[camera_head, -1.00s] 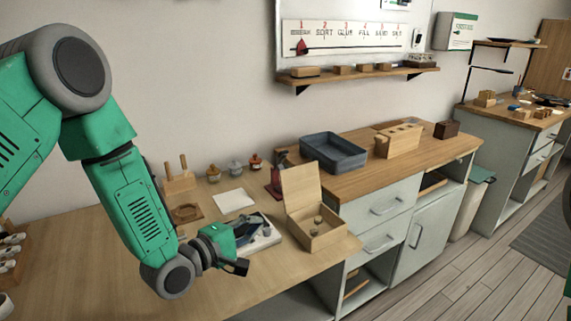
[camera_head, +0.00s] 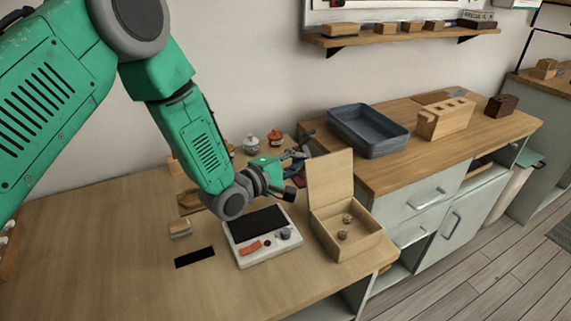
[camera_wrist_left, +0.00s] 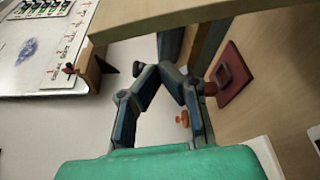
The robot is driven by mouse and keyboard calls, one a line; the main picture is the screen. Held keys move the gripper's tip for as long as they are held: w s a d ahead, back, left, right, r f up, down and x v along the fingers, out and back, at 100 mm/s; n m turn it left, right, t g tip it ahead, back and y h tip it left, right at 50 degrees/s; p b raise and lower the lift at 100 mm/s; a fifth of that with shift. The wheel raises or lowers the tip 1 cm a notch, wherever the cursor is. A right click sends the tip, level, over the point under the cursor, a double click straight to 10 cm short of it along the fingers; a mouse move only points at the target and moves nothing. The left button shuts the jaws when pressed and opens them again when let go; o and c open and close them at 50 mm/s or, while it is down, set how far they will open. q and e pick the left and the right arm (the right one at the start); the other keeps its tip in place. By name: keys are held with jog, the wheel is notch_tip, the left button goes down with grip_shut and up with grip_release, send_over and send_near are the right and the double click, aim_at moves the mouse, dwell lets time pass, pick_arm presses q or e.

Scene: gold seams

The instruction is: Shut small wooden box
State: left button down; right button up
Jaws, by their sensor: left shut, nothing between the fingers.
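The small wooden box (camera_head: 372,246) sits near the front right edge of the wooden table. Its lid (camera_head: 330,180) stands upright, so the box is open. Two small round items (camera_head: 345,228) lie inside it. My left gripper (camera_head: 301,163) is shut and empty, just left of the lid's outer side; I cannot tell whether it touches. In the left wrist view my gripper's fingers (camera_wrist_left: 165,70) come together at the tips. A pale wooden edge crosses above them there, probably the lid (camera_wrist_left: 180,18). My right gripper is out of view.
A blue-grey tray (camera_head: 368,132) and a slotted wooden block (camera_head: 446,118) stand on the right counter. The table's front left is mostly clear.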

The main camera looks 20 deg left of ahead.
aim_at(315, 159)
pick_arm(q)
jog(key=d, duration=0.3)
jog(key=shift+w+d+r, duration=0.3)
jog(key=shift+w, duration=0.1)
jog(key=shift+d, duration=0.35)
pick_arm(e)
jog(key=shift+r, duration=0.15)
pick_arm(q)
jog(key=shift+a, duration=0.15)
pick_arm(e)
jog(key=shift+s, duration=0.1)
